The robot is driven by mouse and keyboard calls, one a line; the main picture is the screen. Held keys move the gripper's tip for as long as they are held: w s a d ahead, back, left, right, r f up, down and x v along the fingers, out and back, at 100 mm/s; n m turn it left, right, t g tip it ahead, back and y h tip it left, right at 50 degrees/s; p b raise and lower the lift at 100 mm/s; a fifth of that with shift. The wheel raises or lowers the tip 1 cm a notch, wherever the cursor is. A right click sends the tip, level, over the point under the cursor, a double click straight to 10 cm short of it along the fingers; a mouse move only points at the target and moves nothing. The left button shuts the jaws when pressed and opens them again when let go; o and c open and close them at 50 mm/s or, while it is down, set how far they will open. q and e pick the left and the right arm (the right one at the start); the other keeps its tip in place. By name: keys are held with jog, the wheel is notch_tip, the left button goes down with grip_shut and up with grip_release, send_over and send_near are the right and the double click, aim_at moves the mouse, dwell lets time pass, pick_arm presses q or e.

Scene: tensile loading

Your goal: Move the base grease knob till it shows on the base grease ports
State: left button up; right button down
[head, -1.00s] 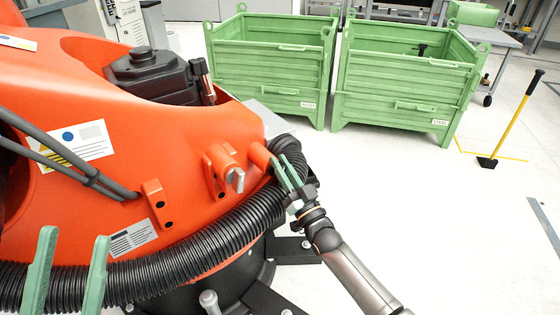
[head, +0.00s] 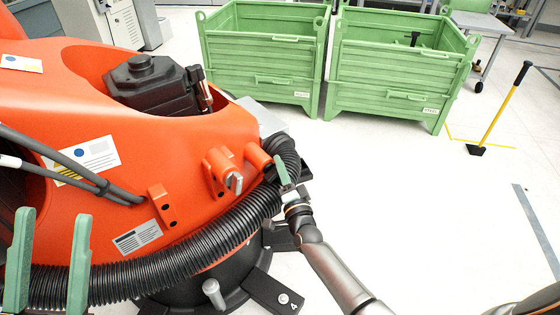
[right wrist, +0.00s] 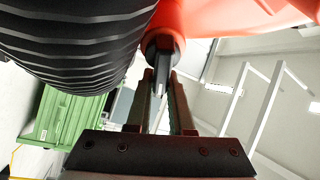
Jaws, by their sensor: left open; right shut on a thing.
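The right gripper (head: 281,162) is at the end of an orange boss on the orange machine (head: 110,210). In the right wrist view, its fingers (right wrist: 161,76) are shut on a flat grey knob (right wrist: 162,88), apparently the base grease knob, under a dark-ringed orange boss (right wrist: 165,35). The head view hides this knob behind the gripper. Another grey knob (head: 234,182) shows free on the boss beside it. I cannot read any port marks by the held knob. My left gripper (head: 53,214) is open and empty at the lower left.
A black corrugated hose (head: 200,252) wraps around the machine close to the right gripper; it fills the upper left of the wrist view. Two green crates (head: 262,60) (head: 390,65) stand behind. A yellow-handled tool (head: 500,108) stands on the right.

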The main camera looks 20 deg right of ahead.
pick_arm(q)
jog(key=shift+r+p, duration=0.4)
jog(key=shift+r, duration=0.05)
pick_arm(e)
jog(key=shift+f+m+g, duration=0.15)
jog(key=shift+m+g, duration=0.25)
jog(key=shift+m, duration=0.5)
jog(key=shift+f, duration=0.1)
jog(key=c, duration=0.8)
grip_release()
jog(key=shift+s, duration=0.2)
pick_arm(q)
jog(key=w+f+n+y+p, duration=0.1)
jog(key=w+n+y+p, duration=0.1)
jog(key=y, duration=0.1)
jog(key=w+a+f+n+y+p, duration=0.1)
jog(key=y, duration=0.1)
jog(key=shift+w+f, duration=0.35)
jog(key=shift+w, duration=0.05)
pick_arm(e)
jog(key=s+a+f, duration=0.1)
jog(key=s, duration=1.1)
